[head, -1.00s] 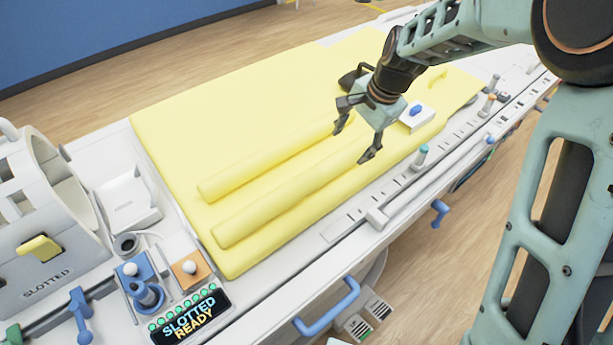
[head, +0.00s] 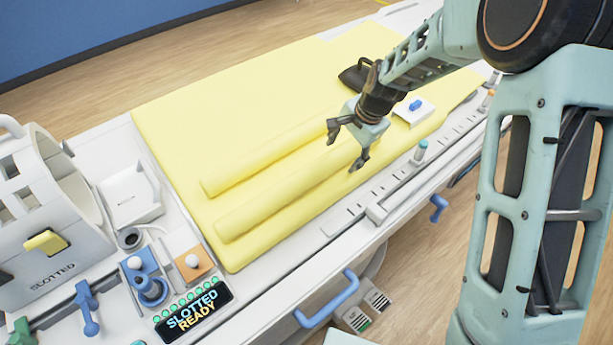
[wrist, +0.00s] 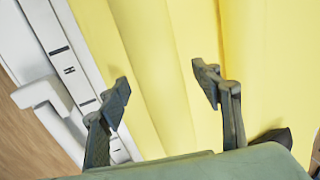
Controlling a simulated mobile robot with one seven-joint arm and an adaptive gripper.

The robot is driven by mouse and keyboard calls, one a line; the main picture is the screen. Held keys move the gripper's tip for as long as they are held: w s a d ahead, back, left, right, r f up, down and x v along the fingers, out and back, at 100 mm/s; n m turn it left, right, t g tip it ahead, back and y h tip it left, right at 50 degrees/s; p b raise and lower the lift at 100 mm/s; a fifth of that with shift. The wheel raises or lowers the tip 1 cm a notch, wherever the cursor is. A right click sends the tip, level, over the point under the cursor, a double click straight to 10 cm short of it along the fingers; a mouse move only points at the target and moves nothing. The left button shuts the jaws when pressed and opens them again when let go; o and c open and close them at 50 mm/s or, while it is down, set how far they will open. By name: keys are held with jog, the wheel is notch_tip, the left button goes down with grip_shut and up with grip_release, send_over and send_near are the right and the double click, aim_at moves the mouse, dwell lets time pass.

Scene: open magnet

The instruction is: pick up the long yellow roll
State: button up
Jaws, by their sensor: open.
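Two yellow rolls lie side by side along the yellow mat (head: 165,135). The roll nearer the rail side (head: 275,205) looks longer and runs under my gripper, which hides part of it. The other roll (head: 262,160) lies farther back and looks shorter. My gripper (head: 346,146) is open and empty, above the far part of the nearer roll. In the wrist view, my gripper's open fingers (wrist: 162,80) stand on either side of a yellow roll (wrist: 155,60) running between them. Contact with it cannot be told.
A white block with a blue knob (head: 415,106) and a dark object (head: 353,77) lie on the mat near my arm. A slotted white rail (head: 395,190) with a teal-topped peg (head: 420,152) runs along the near edge. A white arched housing (head: 45,215) stands at left.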

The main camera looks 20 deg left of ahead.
jog(key=c, duration=1.3)
jog(key=shift+o, duration=0.2)
